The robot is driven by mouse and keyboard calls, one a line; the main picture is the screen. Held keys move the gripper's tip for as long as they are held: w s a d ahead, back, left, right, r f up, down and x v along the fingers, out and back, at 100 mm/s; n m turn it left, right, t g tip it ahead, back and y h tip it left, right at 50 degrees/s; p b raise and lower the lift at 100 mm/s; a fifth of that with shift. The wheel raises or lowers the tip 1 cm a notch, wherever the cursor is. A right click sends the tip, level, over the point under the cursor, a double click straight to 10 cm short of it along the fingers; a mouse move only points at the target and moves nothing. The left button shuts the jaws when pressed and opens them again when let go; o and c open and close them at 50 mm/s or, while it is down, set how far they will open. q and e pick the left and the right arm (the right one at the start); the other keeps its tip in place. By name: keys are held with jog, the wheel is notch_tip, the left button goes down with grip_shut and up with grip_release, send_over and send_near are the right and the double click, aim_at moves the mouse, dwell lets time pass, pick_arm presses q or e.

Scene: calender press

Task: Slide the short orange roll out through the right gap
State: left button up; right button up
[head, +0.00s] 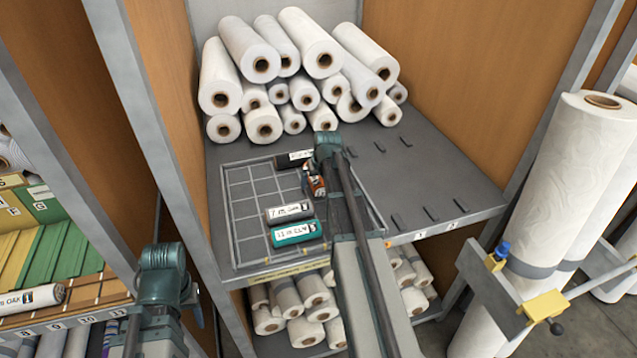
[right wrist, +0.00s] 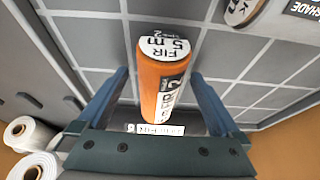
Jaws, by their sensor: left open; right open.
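The short orange roll (head: 318,186) lies in the gridded tray (head: 239,205), largely hidden by my right arm in the head view. In the right wrist view the orange roll (right wrist: 163,75) shows its white end label, "FIR 5 m". My right gripper (right wrist: 158,78) is open, with one finger on each side of the roll and a little space visible beside it. In the head view my right gripper (head: 318,172) is over the tray's right part. My left gripper (head: 165,262) is low at the left, outside the tray, its fingers hard to make out.
A dark roll (head: 289,211) and a teal roll (head: 297,233) lie at the tray's front. Another dark roll (head: 293,159) lies at its back. White rolls (head: 262,125) are stacked behind. The shelf (head: 440,178) right of the tray has low dark stops and free room.

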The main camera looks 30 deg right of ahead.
aim_at(322, 194)
jog(key=c, duration=1.5)
jog(key=shift+s, duration=0.15)
jog(key=shift+s+a, duration=0.2)
jog(key=shift+s, duration=0.6)
jog(key=shift+s+a, duration=0.2)
jog(key=shift+s, duration=0.55)
jog(key=shift+s+a, duration=0.2)
jog(key=shift+s, duration=0.6)
jog(key=shift+s+a, duration=0.2)
jog(key=shift+s, duration=0.6)
jog(key=shift+s+a, duration=0.2)
jog(key=shift+s, duration=0.6)
jog(key=shift+s+a, duration=0.2)
jog(key=shift+s, duration=0.6)
jog(key=shift+s+a, duration=0.2)
jog(key=shift+s, duration=0.6)
jog(key=shift+s+a, duration=0.2)
jog(key=shift+s, duration=0.65)
jog(key=shift+s+a, duration=0.2)
jog(key=shift+s, duration=0.6)
